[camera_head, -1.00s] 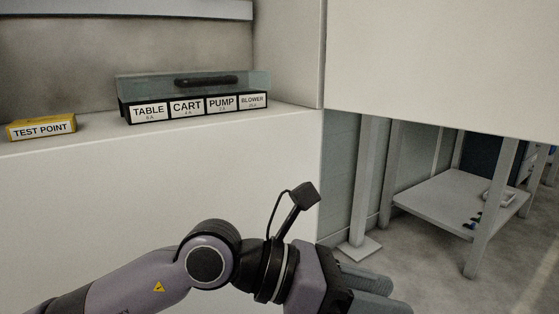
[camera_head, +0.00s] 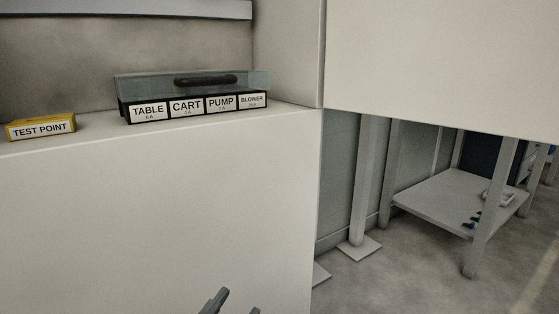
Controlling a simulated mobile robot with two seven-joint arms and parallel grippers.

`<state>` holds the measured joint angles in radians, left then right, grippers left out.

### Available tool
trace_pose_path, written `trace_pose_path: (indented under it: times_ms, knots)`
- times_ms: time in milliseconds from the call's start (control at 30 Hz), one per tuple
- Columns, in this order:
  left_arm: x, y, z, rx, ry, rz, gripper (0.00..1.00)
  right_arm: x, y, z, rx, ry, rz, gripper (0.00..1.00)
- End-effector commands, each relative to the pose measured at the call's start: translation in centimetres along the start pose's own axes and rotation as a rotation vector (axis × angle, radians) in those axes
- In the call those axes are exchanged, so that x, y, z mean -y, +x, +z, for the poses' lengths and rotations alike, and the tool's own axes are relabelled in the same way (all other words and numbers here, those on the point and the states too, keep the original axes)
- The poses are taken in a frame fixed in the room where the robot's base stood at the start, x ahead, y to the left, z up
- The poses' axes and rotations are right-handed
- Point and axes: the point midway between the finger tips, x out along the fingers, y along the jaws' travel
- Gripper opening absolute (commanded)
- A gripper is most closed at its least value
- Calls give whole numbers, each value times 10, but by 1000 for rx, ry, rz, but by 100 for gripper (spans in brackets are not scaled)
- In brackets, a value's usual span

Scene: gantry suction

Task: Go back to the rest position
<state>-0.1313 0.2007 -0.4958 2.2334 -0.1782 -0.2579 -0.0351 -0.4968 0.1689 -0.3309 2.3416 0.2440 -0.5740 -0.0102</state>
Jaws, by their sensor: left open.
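My left gripper (camera_head: 232,303) shows only as its dark fingertips at the bottom edge of the head view. The fingertips stand apart, and nothing shows between them. They are in front of the white cabinet face, below the shelf and clear of the things on it. The rest of the left arm is out of the picture. My right gripper is not in view.
On the white shelf (camera_head: 90,147) stand a yellow TEST POINT box (camera_head: 40,127) and a black box (camera_head: 195,97) with a clear cover, labelled TABLE, CART, PUMP and BLOWER. A grey rack (camera_head: 450,198) stands at right, with open floor (camera_head: 400,275) before it.

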Motion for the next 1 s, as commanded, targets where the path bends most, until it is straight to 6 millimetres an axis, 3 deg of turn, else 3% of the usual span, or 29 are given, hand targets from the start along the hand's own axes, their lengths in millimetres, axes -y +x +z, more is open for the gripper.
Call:
trace_pose_path:
  times_ms: [33, 100, 333, 400, 1000]
  knots:
    - [-2, -15, 22, 93, -95, 0, 44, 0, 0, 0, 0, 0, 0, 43]
    - [-7, -34, 46, 203, -213, 2, 44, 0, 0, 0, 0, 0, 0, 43]
    - [-35, -102, 101, 513, -548, 27, 44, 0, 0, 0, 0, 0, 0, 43]
    - [-28, -102, 87, 533, -556, 21, 44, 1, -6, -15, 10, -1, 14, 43]
    - [24, -112, 29, 680, -472, -79, 44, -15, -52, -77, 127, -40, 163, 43]
